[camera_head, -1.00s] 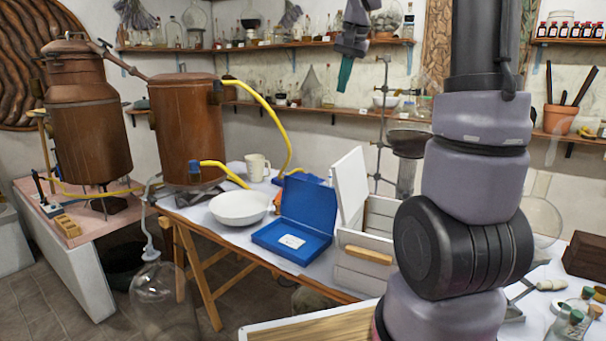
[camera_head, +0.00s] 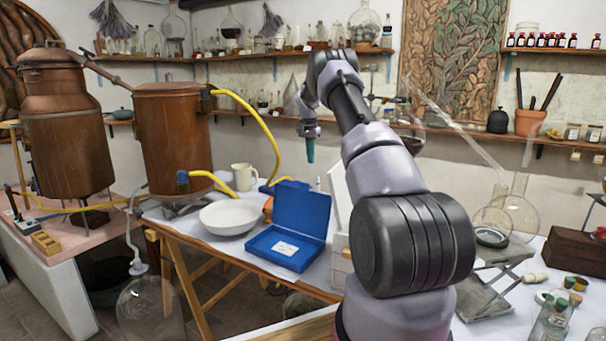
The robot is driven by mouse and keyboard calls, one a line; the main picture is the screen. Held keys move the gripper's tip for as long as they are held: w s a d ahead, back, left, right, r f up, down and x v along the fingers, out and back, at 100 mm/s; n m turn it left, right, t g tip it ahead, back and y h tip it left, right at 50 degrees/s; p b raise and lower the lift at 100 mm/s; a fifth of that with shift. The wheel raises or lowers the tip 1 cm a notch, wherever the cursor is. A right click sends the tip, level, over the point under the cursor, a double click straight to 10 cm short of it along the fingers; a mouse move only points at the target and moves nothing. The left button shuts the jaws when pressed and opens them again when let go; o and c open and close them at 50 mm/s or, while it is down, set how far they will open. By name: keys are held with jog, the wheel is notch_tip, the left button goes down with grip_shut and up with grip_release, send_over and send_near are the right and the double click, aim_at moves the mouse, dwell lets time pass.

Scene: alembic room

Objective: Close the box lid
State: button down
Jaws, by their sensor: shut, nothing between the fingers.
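A blue box (camera_head: 262,241) sits on the white-topped table with its lid (camera_head: 303,209) standing up, open, hinged at the far side. A white box (camera_head: 340,253) stands just right of it with a white lid (camera_head: 338,194) also raised; my arm hides most of this box. My gripper (camera_head: 310,152) hangs pointing down, with teal fingertips shut and empty. In the picture it is above the blue lid, touching neither box; its exact depth is hard to tell.
A white bowl (camera_head: 229,218) and a cream mug (camera_head: 242,177) stand left of the blue box. A copper still with a yellow hose (camera_head: 262,118) is behind them. Glass flasks (camera_head: 507,217), a metal stand (camera_head: 492,288) and a dark wooden box (camera_head: 577,252) occupy the right side.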

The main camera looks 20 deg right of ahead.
notch_tip(320, 180, down, 9)
jog(key=s+a, duration=0.1)
jog(key=a, duration=0.1)
jog(key=shift+s+a+r, duration=0.2)
jog(key=shift+s+a, duration=0.05)
jog(key=shift+s, duration=0.15)
jog(key=shift+a, duration=0.1)
